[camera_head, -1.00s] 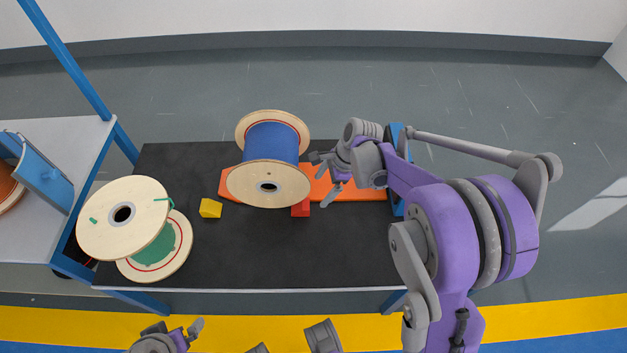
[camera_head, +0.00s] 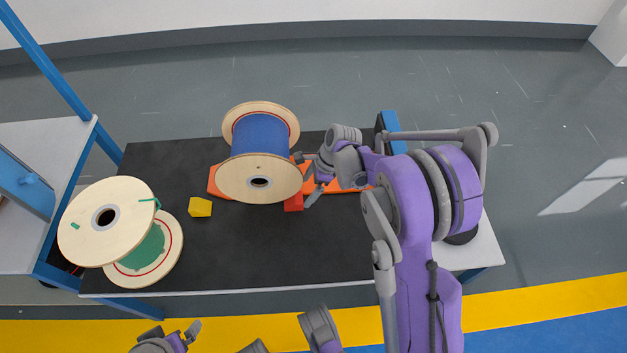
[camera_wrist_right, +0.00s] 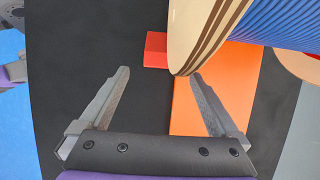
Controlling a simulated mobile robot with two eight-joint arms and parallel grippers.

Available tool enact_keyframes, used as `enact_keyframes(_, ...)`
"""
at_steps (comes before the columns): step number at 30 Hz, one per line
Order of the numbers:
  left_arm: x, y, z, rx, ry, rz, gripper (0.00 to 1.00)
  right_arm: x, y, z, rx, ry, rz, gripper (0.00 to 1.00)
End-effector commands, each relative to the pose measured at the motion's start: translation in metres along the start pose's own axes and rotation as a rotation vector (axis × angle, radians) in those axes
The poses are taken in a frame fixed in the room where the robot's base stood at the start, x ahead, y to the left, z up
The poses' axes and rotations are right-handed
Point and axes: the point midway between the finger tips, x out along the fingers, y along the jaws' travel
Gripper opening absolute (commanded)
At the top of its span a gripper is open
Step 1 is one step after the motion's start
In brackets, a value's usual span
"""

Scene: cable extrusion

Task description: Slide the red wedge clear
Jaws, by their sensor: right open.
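The red wedge (camera_head: 293,202) sits on the black table mat against the near right side of the blue cable spool (camera_head: 262,137). It also shows in the right wrist view (camera_wrist_right: 156,50), beside the spool's wooden flange (camera_wrist_right: 196,30). My right gripper (camera_head: 303,180) is open and empty, close to the wedge on its right. In the right wrist view its two fingers (camera_wrist_right: 160,78) point toward the wedge and flange, with the wedge ahead between them and not gripped. My left gripper (camera_head: 177,335) shows at the bottom edge, apart from the table; its fingers are only partly visible.
An orange board (camera_head: 340,188) lies under and beside the spool. A yellow wedge (camera_head: 200,207) sits at the spool's left. The front middle of the black mat (camera_head: 250,250) is bare.

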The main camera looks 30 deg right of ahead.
Motion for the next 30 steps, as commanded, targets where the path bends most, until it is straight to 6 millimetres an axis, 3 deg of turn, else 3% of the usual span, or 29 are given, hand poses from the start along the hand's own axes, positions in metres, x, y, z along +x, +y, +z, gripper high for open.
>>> enact_keyframes(3,0.008,0.000,0.002,0.000,-0.003,0.000,1.00,0.023,0.000,0.000,-0.002,0.000,0.002,0.97)
enact_keyframes(9,0.013,0.000,0.004,0.000,-0.004,0.000,1.00,0.044,0.000,0.000,-0.001,0.000,0.001,0.97)
enact_keyframes(21,0.014,0.000,0.004,0.000,-0.004,0.000,1.00,0.049,0.000,0.000,-0.001,0.000,0.000,0.97)
enact_keyframes(30,0.014,0.000,0.004,0.000,-0.005,0.000,1.00,0.048,0.000,0.000,-0.001,0.000,0.000,0.45)
